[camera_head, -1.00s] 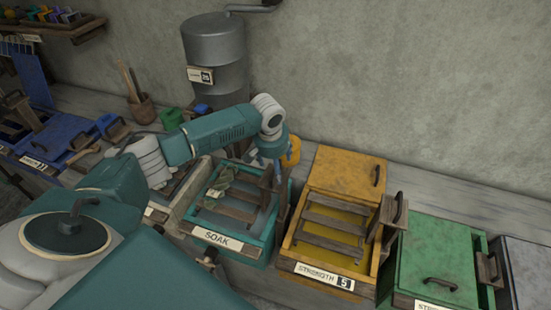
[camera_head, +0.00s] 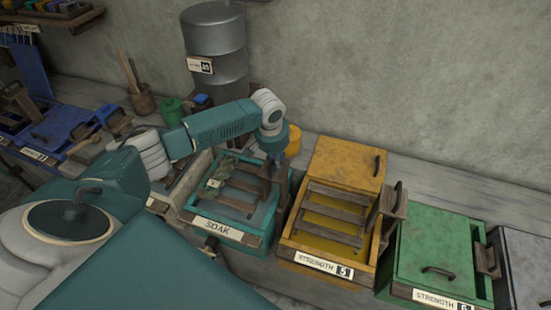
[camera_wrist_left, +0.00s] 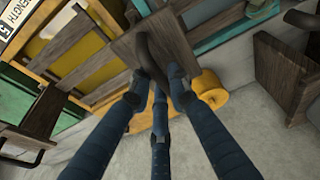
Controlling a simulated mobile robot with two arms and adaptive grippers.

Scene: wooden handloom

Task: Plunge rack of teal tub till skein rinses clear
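The teal tub (camera_head: 262,238) bears a SOAK label and holds greyish water. A slatted wooden rack (camera_head: 240,187) spans it. A dull green skein (camera_head: 217,177) lies over the rack's left part. My left gripper (camera_head: 279,164) is at the tub's right side, by an upright wooden handle piece (camera_head: 283,188). In the left wrist view, the blue fingers of my left gripper (camera_wrist_left: 155,88) stand around a dark curved handle (camera_wrist_left: 150,58) on a wooden plate (camera_wrist_left: 193,55). Whether they press on it is unclear. My right gripper is not in view.
The yellow tub (camera_head: 286,244), with its own rack and side handle, stands close on the right. A lidded green tub (camera_head: 436,250) is farther right. A metal drum (camera_head: 215,65) stands behind. A yellow round object (camera_head: 293,140) is just behind my left gripper.

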